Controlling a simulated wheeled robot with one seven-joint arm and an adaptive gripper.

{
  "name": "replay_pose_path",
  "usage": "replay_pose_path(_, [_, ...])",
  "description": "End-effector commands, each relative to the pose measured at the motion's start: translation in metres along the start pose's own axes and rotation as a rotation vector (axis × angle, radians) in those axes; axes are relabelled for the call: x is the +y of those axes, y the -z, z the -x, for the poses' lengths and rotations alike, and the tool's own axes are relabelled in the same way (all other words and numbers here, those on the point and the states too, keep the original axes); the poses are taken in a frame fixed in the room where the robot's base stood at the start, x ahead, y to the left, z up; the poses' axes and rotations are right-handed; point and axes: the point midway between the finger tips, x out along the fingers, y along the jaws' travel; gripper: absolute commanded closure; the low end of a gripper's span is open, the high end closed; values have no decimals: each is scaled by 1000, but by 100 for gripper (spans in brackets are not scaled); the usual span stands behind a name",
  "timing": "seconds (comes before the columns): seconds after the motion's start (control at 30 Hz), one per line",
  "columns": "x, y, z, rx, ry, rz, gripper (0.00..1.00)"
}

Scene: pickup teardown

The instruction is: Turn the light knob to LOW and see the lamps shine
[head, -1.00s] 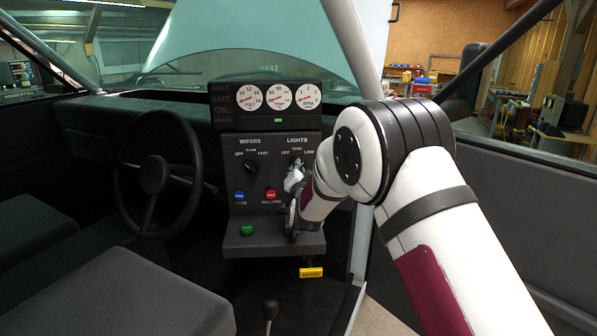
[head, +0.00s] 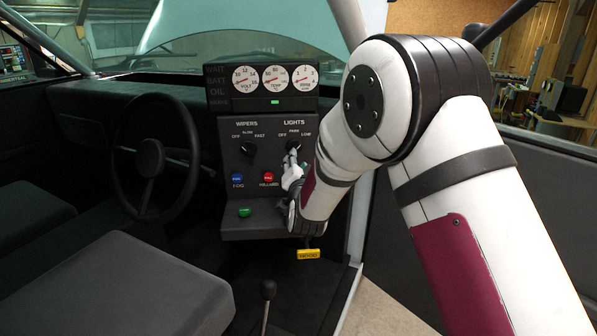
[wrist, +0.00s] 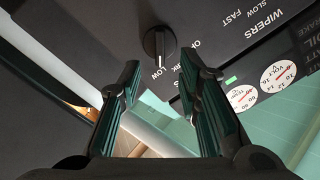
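The light knob (wrist: 160,45) is black with a white pointer mark. In the wrist view it sits just beyond my fingertips, and its mark points down the picture, nearest the LOW lettering (wrist: 178,83). In the head view the knob (head: 292,147) is small, under the LIGHTS label, partly covered by my gripper. My gripper (wrist: 158,78) is open, its two fingers apart with nothing between them, and appears clear of the knob. It also shows in the head view (head: 291,172), in front of the panel below the knob. The outside lamps are not in view.
The wiper knob (head: 248,150) is left of the light knob. A blue button (head: 237,180), a red button (head: 268,177) and a green button (head: 245,212) are lower on the panel. A yellow hood handle (head: 308,254) hangs below. The steering wheel (head: 150,158) is left.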

Motion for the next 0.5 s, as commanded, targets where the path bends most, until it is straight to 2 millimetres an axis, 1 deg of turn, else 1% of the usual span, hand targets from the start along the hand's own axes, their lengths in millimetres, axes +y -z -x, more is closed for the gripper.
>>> replay_pose_path(0.03, [0,0,10,-2,-1,0,68])
replay_pose_path(0.1, [0,0,22,-2,-1,0,68])
replay_pose_path(0.2, [0,0,34,-1,1,0,68])
replay_pose_path(0.33, [0,0,43,-1,1,0,68])
replay_pose_path(0.5, [0,0,45,0,0,0,68])
